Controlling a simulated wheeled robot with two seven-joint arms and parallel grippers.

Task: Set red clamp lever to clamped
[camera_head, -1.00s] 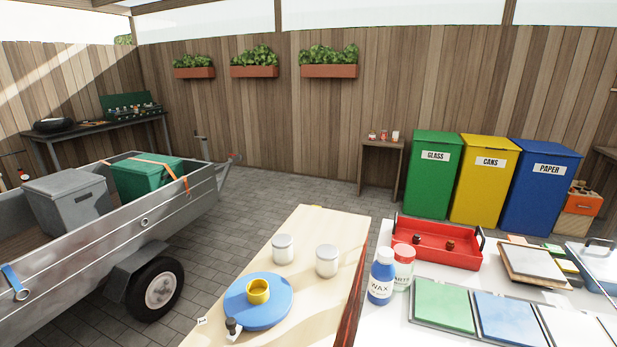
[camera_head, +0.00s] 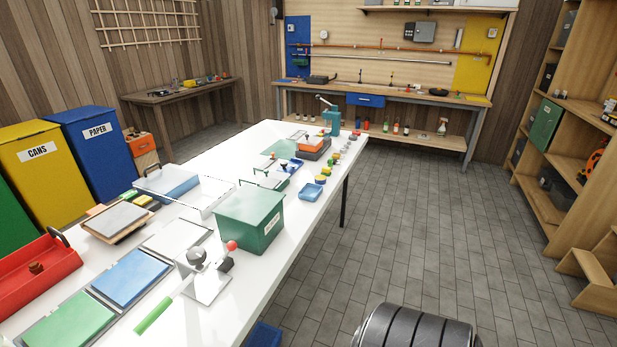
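A small metal fixture (camera_head: 205,285) stands on the near part of the white table. It has a round grey part and a lever with a red ball knob (camera_head: 231,245). The knob stands up and leans to the right, beside a dark block. This is the closest red lever in view, but I cannot tell for sure that it is the clamp lever, or its clamped side. A green handle (camera_head: 154,315) extends from the fixture toward the lower left. Neither of my grippers is in view.
A green box (camera_head: 249,218) stands just behind the fixture on the white table (camera_head: 245,305). Coloured panels (camera_head: 130,277) and a red tray (camera_head: 35,270) lie to its left. A dark ribbed object (camera_head: 415,328) is cut off at the bottom edge. The paved floor at right is mostly clear.

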